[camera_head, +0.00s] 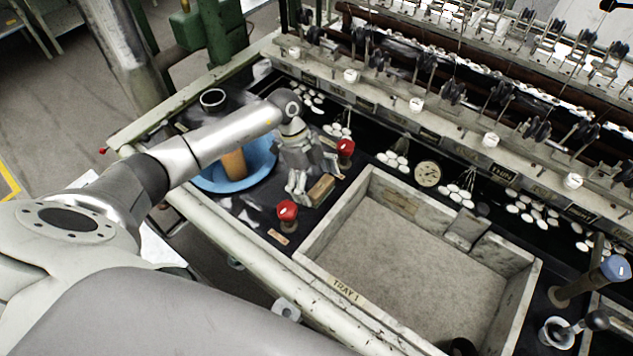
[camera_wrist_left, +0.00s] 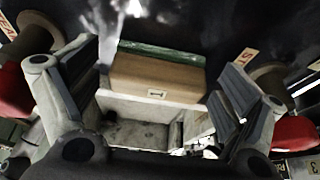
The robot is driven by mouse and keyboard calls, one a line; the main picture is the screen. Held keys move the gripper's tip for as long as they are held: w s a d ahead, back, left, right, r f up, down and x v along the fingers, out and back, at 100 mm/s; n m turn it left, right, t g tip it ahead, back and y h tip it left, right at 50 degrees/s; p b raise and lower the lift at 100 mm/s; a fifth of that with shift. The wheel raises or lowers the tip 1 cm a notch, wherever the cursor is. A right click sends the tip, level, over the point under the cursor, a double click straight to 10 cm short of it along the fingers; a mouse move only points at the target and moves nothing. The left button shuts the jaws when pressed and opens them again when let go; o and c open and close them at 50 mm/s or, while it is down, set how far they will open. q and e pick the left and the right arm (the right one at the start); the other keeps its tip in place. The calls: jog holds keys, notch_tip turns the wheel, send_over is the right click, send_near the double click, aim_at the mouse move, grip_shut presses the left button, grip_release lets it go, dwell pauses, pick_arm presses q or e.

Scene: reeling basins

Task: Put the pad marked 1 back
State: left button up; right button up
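The pad marked 1 (camera_wrist_left: 155,76) is a tan block with a green layer along one long side and a small "1" label. My left gripper's fingers are spread wide. In the wrist view the pad shows between the two open fingers (camera_wrist_left: 152,98), with visible gaps on both sides. I cannot tell whether the pad rests on the dark bench top. My right gripper is not in view.
Red-topped knobs (camera_head: 287,211) (camera_head: 345,148) stand close on either side of the gripper. A blue basin (camera_head: 212,181) is left of it. Reeling machinery lines the back.

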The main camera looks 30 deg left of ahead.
pick_arm(q)
jog(key=shift+r, duration=0.1)
jog(key=shift+r, duration=0.2)
jog(key=b+v, duration=0.3)
jog(key=v, duration=0.8)
jog(key=shift+r, duration=0.35)
jog(key=shift+a, duration=0.1)
